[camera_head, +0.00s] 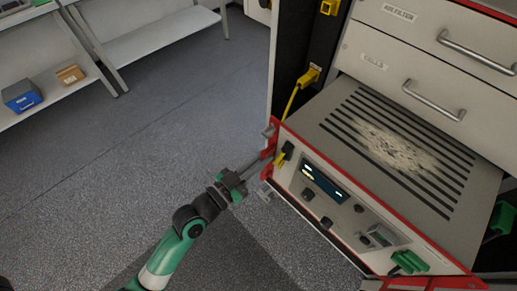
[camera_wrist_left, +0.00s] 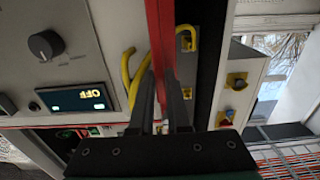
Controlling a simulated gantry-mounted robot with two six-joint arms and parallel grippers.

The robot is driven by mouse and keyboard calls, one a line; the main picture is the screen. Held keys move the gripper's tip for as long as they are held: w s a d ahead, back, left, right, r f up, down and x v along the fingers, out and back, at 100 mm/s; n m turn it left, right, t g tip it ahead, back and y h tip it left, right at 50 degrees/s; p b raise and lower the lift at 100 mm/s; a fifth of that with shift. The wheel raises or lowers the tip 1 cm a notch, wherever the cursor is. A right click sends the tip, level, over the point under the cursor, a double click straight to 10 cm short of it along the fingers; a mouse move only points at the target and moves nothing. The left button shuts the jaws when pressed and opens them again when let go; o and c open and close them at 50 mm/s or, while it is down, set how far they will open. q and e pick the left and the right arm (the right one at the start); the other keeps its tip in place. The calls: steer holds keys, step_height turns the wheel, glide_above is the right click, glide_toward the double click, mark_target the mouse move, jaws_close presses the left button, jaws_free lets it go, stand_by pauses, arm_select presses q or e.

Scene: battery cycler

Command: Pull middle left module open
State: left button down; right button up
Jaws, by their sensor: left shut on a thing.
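The module (camera_head: 400,135) is a grey box with a slotted top and a red-edged front panel. In the head view it stands out of the cabinet below two drawers. Its front panel has a lit display (camera_head: 322,183), knobs and green connectors. My left gripper (camera_head: 265,163) is at the left end of this panel. In the left wrist view, its two dark fingers are shut on the red edge strip (camera_wrist_left: 160,40), one on each side. The display also shows there (camera_wrist_left: 77,97). The exact contact is partly hidden by the fingers. My right gripper is not in view.
A yellow cable (camera_head: 290,103) runs from a yellow plug down to the panel's left end, close to my left gripper. Two closed drawers with bar handles (camera_head: 434,101) are above. Shelves (camera_head: 150,38) with a blue box (camera_head: 22,96) stand far left. The floor between is clear.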

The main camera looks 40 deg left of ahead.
arm_select(q)
steer(key=shift+s+f, duration=0.2)
steer(key=shift+f, duration=0.35)
steer(key=c, duration=0.9)
jaws_free()
steer(key=shift+s+r, duration=0.1)
steer(key=shift+s, duration=0.05)
steer(key=shift+r, duration=0.1)
steer(key=shift+r, duration=0.1)
steer(key=s, duration=0.3)
steer(key=s+b, duration=0.1)
steer(key=s, duration=0.3)
steer(key=s+b, duration=0.1)
steer(key=s, duration=0.3)
steer(key=shift+s+a, duration=0.2)
steer(key=shift+a, duration=0.1)
